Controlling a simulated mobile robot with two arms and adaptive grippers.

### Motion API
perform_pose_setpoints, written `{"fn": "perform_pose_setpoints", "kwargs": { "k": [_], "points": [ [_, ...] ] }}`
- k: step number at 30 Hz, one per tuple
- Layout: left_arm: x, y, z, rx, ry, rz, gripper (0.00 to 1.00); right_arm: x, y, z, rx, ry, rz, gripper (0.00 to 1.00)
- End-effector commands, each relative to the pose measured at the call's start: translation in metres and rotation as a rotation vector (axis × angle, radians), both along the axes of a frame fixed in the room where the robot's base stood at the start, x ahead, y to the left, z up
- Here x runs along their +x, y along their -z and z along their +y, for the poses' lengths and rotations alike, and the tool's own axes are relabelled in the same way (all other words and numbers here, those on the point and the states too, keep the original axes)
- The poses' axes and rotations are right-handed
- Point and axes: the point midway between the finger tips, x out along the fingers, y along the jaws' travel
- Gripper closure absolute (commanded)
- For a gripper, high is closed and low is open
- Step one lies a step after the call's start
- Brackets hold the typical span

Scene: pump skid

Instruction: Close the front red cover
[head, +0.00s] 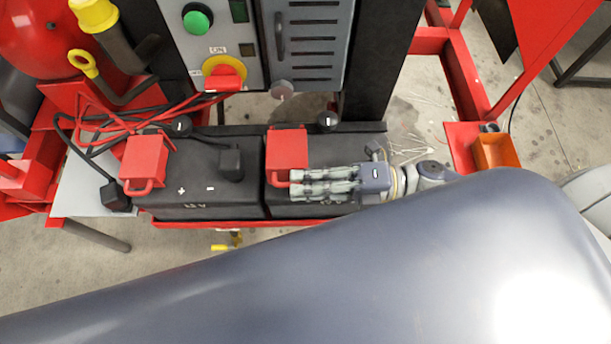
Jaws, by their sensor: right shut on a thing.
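Two red covers sit on the black batteries. The left red cover (145,158) stands over the left battery (205,188), with its loop handle toward the front. The right red cover (287,149) stands near the left end of the right battery (345,207), also with a loop handle at its front. I cannot tell which one is the front cover. My right gripper (293,183) reaches in from the right, low over the right battery. Its fingertips are shut at the right red cover's handle and partly hide it. My left gripper is not in view.
Behind stands a grey panel with a green button (197,20) and a red-yellow switch (224,75). Red and black cables (110,118) lie at the left. An orange bin (496,152) is at the right. A large smooth grey surface fills the lower foreground.

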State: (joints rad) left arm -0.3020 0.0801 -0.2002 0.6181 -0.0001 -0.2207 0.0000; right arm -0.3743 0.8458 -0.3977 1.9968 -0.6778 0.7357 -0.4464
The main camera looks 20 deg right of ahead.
Motion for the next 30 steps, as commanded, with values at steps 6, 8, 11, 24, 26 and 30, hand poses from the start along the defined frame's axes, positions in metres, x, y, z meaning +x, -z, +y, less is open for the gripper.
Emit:
{"fn": "perform_pose_setpoints", "kwargs": {
  "k": [6, 8, 11, 24, 26, 30],
  "points": [
    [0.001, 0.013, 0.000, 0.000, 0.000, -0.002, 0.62, 0.002, 0.015, -0.001, -0.015, 0.003, -0.056, 1.00],
    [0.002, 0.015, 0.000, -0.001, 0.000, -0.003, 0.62, 0.002, 0.017, -0.001, -0.015, 0.003, -0.055, 1.00],
    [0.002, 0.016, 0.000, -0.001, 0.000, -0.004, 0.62, 0.002, 0.020, -0.001, -0.015, 0.003, -0.054, 1.00],
    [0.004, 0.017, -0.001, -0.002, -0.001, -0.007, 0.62, 0.002, 0.023, -0.001, -0.015, 0.003, -0.052, 1.00],
    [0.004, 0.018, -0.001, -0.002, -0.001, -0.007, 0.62, 0.002, 0.023, -0.001, -0.016, 0.003, -0.052, 1.00],
    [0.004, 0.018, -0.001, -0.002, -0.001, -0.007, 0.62, 0.002, 0.023, -0.001, -0.016, 0.002, -0.051, 0.71]
  ]
}}
